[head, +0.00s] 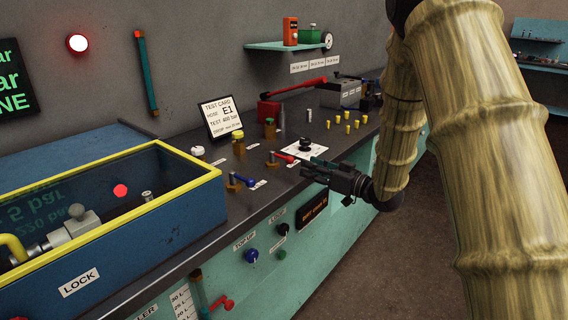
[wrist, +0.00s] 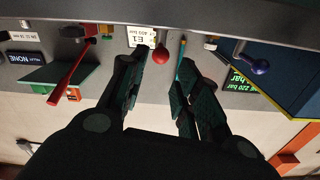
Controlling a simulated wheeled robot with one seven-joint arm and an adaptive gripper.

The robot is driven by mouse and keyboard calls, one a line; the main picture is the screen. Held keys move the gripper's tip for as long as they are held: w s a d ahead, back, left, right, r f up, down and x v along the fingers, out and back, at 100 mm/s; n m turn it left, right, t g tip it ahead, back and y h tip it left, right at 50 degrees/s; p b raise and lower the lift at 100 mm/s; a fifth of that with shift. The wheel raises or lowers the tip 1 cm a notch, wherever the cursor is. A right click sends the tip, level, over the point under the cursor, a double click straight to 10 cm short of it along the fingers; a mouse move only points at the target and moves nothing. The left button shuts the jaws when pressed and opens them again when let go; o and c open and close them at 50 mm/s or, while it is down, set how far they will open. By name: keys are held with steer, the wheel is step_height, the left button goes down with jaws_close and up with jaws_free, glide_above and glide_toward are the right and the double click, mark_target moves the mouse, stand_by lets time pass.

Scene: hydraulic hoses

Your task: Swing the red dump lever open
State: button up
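The red dump lever (head: 285,156) sits on the bench top, beside a small brass post, and points toward my gripper. In the wrist view its round red knob (wrist: 161,56) shows between and just beyond my fingertips. My gripper (head: 308,167) is at the bench's front edge, with its dark fingers close to the lever's end. In the wrist view the gripper (wrist: 160,82) has its fingers apart with nothing clearly held between them. I cannot tell whether a finger touches the knob.
A blue lever (head: 243,179) stands left of the red one. A white card with a black knob (head: 305,146) lies behind my gripper. The test card (head: 222,117), yellow-topped fittings and a long red handle (head: 300,88) stand farther back. A yellow-rimmed blue tank (head: 190,205) fills the left.

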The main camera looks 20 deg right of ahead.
mark_target(290, 160)
steer(key=x, duration=1)
steer(key=shift+w+a, duration=0.2)
steer(key=shift+w, duration=0.1)
jaws_close()
